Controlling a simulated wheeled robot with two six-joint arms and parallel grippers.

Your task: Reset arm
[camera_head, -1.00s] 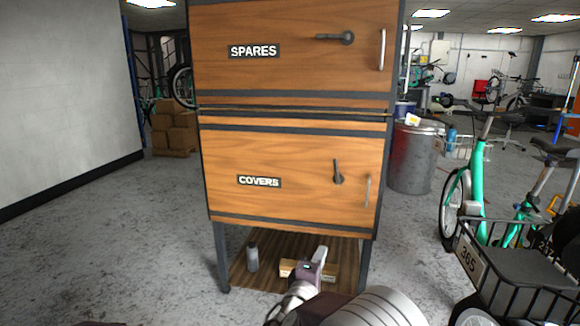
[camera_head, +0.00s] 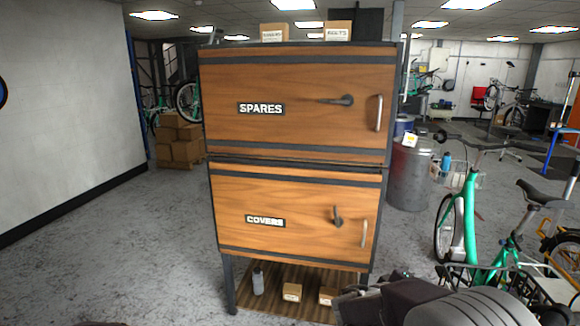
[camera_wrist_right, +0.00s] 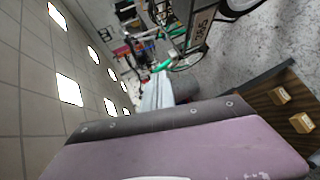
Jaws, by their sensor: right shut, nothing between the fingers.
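My right arm comes in at the bottom right of the head view, and its gripper (camera_head: 352,302) hangs in front of the cabinet's lower right, shut and empty. Its fingertips are small and partly hidden by the arm. In the right wrist view a mauve gripper body (camera_wrist_right: 180,148) fills the lower part. My left gripper is not in view. The wooden cabinet (camera_head: 300,132) stands ahead with both doors closed. The SPARES door's dark lever (camera_head: 338,100) lies level; the COVERS door's lever (camera_head: 337,216) points roughly up and down.
Two small boxes (camera_head: 292,292) (camera_head: 327,296) and a grey bottle (camera_head: 258,280) sit on the bottom shelf. A green bike (camera_head: 470,220) stands close on the right, and a metal bin (camera_head: 410,172) behind. The floor (camera_head: 130,250) at left is clear.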

